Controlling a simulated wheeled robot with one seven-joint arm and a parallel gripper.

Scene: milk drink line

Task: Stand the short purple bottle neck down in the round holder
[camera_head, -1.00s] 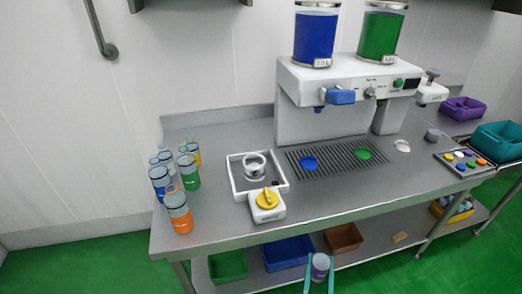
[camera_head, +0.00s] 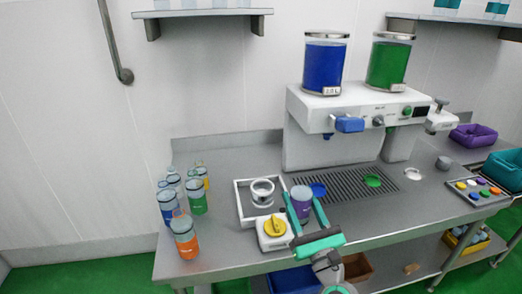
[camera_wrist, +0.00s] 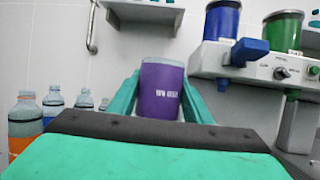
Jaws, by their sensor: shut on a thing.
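The short purple bottle (camera_head: 302,203) is held between the fingers of my gripper (camera_head: 304,208), above the counter just right of the white tray. In the wrist view the purple bottle (camera_wrist: 160,92) shows its wide purple body with white lettering, and the lettering looks upside down. Its lower end is hidden behind my gripper (camera_wrist: 160,100). The round holder (camera_head: 262,190) is a white ring inside a square white tray (camera_head: 243,213), to the left of the bottle and apart from it. The ring looks empty.
A white box with a yellow knob (camera_head: 274,227) stands in front of the tray. Several bottles, including an orange one (camera_head: 185,240), stand at the left. A drink machine (camera_head: 300,125) with a drip grate (camera_head: 335,184) is behind and to the right.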

